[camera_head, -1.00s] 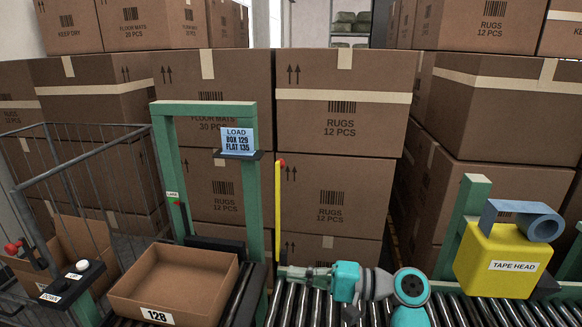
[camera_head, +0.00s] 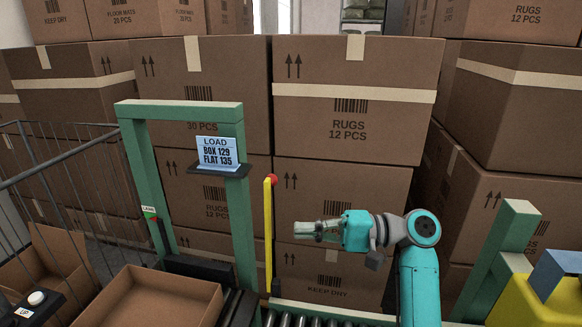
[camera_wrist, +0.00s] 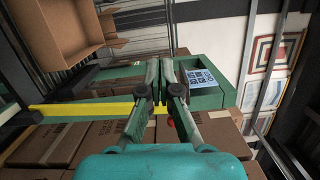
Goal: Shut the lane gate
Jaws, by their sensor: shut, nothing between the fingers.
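The lane gate appears to be the yellow bar (camera_head: 268,230) with a red knob (camera_head: 273,179) at its top. It stands upright just right of the green frame (camera_head: 242,225) in the head view. A small LANE sign (camera_head: 149,212) is on the frame's left post. My gripper (camera_head: 300,230) is shut and empty, pointing left at about the bar's mid-height, a short way right of it in the picture. In the wrist view my shut fingers (camera_wrist: 166,68) overlap the yellow bar (camera_wrist: 75,108), hiding part of it. Contact cannot be told.
A wire cage (camera_head: 75,200) is farther left and the yellow tape head (camera_head: 535,305) at right. Rollers (camera_head: 310,319) run below my arm. Stacked cartons (camera_head: 345,120) fill the back.

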